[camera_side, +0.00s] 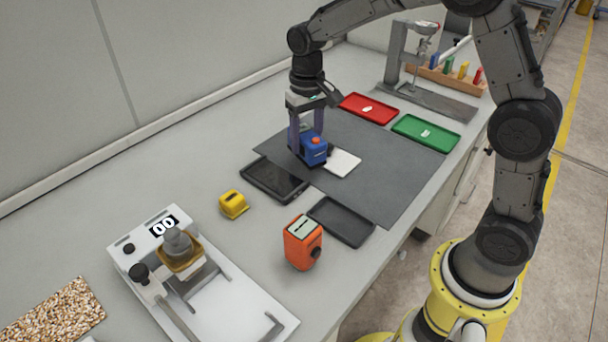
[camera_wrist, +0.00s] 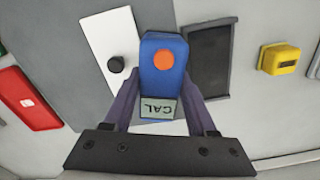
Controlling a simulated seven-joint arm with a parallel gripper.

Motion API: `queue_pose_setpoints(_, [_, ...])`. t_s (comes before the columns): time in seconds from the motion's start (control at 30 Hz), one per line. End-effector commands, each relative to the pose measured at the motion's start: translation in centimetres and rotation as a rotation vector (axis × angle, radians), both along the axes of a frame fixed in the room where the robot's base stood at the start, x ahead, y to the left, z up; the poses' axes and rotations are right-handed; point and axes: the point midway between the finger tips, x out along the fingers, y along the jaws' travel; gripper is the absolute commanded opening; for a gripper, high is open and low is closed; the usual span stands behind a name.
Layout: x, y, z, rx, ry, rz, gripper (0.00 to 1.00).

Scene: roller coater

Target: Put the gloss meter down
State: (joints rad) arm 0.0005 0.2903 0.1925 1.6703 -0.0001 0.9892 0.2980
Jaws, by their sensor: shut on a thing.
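The gloss meter is a blue box (camera_side: 313,150) with an orange button on top. In the wrist view the blue box (camera_wrist: 163,75) shows a small display reading CAL. My gripper (camera_side: 308,140) points down and is shut on it, one finger on each side. The meter is upright at the left edge of a white panel (camera_side: 343,162) on the grey mat (camera_side: 390,165). Its underside is hidden, so I cannot tell whether it touches the surface.
A dark tray (camera_side: 258,190) lies close in front of the meter, and a second dark tray (camera_side: 341,221) is nearer the edge. A red tray (camera_side: 368,108) and a green tray (camera_side: 426,132) lie behind. A yellow block (camera_side: 233,204) and an orange device (camera_side: 303,243) stand toward the front.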

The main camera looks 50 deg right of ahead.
Motion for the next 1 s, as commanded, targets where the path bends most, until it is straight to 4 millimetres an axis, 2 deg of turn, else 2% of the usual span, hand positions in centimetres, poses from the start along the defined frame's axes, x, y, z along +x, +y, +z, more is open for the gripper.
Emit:
queue_pose_setpoints(0.03, [1.3, -0.1, 0.0, 0.0, -0.004, -0.002, 0.0])
queue_pose_setpoints(0.13, [2.5, 0.0, 0.5, 0.0, -0.005, -0.002, 0.0])
queue_pose_setpoints(0.27, [3.1, 0.0, 1.0, -0.001, -0.005, 0.011, 0.0])
queue_pose_setpoints(0.37, [2.9, 0.0, 0.9, 0.0, -0.003, 0.069, 0.0])
queue_pose_setpoints(0.47, [1.0, -0.2, 0.7, 0.0, -0.004, 0.181, 0.0])
queue_pose_setpoints(0.7, [-6.3, -4.5, 4.4, -0.003, -0.01, 0.374, 0.0])
queue_pose_setpoints(0.9, [-11.8, -7.5, 7.3, -0.003, -0.006, 0.392, 0.0])
queue_pose_setpoints(1.0, [-13.7, -8.6, 8.4, -0.003, -0.006, 0.352, 0.0])
